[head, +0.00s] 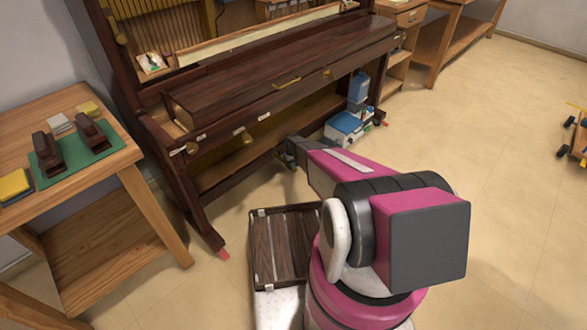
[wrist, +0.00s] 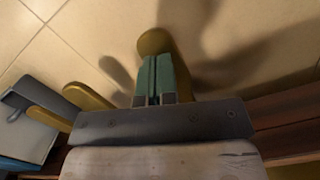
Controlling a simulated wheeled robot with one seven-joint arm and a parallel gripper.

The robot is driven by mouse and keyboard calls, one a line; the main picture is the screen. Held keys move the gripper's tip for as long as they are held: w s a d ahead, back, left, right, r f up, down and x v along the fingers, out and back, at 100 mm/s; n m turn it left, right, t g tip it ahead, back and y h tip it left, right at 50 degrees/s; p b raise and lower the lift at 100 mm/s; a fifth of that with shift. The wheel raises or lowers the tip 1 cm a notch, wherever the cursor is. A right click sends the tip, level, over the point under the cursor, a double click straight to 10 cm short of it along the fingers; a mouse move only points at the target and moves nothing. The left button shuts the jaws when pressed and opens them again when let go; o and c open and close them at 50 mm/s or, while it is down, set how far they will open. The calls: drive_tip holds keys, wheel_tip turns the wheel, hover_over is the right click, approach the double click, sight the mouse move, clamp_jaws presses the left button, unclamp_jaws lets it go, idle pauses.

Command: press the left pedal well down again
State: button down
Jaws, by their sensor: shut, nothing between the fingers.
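The left pedal (wrist: 154,42) is brass with a rounded end. In the wrist view it shows beneath and just beyond the tips of my gripper (wrist: 155,62). The gripper's teal fingers are shut together with nothing between them and lie over the pedal's length. I cannot tell whether they touch it or how far down it is. More brass pedals (wrist: 88,97) show to the left in the wrist view, apart from the fingers. In the head view my gripper (head: 289,158) is low in front of the dark brown piano (head: 290,85); the pedals are hidden there.
A blue and white box (head: 348,128) stands on the floor right of my gripper. A dark slatted wooden piece (head: 283,245) is in front of the piano, beside my base. A wooden table (head: 110,165) stands at the left. Open floor (head: 500,150) lies to the right.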

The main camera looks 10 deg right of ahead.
drive_tip(key=shift+f, duration=0.7)
drive_tip(key=shift+r, duration=0.15)
drive_tip(key=shift+w+a+r, duration=0.15)
drive_tip(key=shift+w, duration=0.35)
drive_tip(key=shift+w+a+r, duration=0.15)
drive_tip(key=shift+w+a, duration=0.05)
drive_tip(key=shift+w, duration=0.3)
drive_tip(key=shift+w+a+r, duration=0.15)
drive_tip(key=shift+w, duration=0.35)
wheel_tip(320, 180, up, 11)
drive_tip(key=shift+w+a, duration=0.15)
drive_tip(key=shift+w, duration=0.3)
